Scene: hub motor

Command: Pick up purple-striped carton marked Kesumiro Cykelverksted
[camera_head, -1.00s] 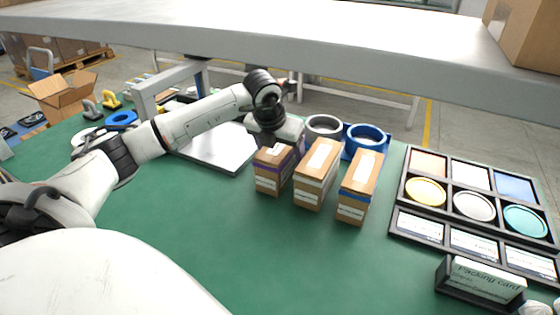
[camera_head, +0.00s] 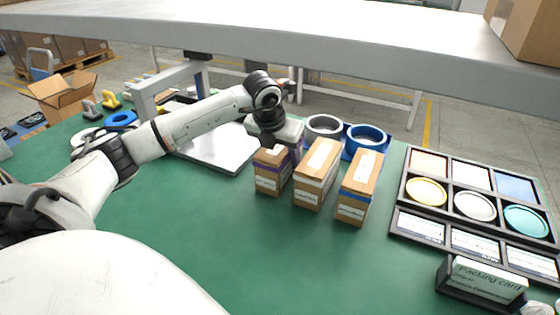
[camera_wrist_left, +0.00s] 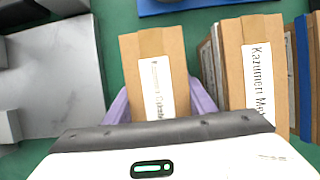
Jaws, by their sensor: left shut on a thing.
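The purple-striped carton (camera_head: 268,176) stands upright on the green table, leftmost in a row of cartons. It also shows in the left wrist view (camera_wrist_left: 155,68), its white label only partly readable. My left gripper (camera_head: 279,150) is over it from above and behind, shut on it; purple-grey finger parts show on both its sides in the wrist view. The carton appears to be still at table level; whether its base touches is hard to tell. My right gripper is not in view.
Behind are a grey ring (camera_head: 323,124) and a blue ring (camera_head: 367,136). A sorting tray (camera_head: 398,205) lies at right, a metal plate (camera_head: 215,148) at left.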

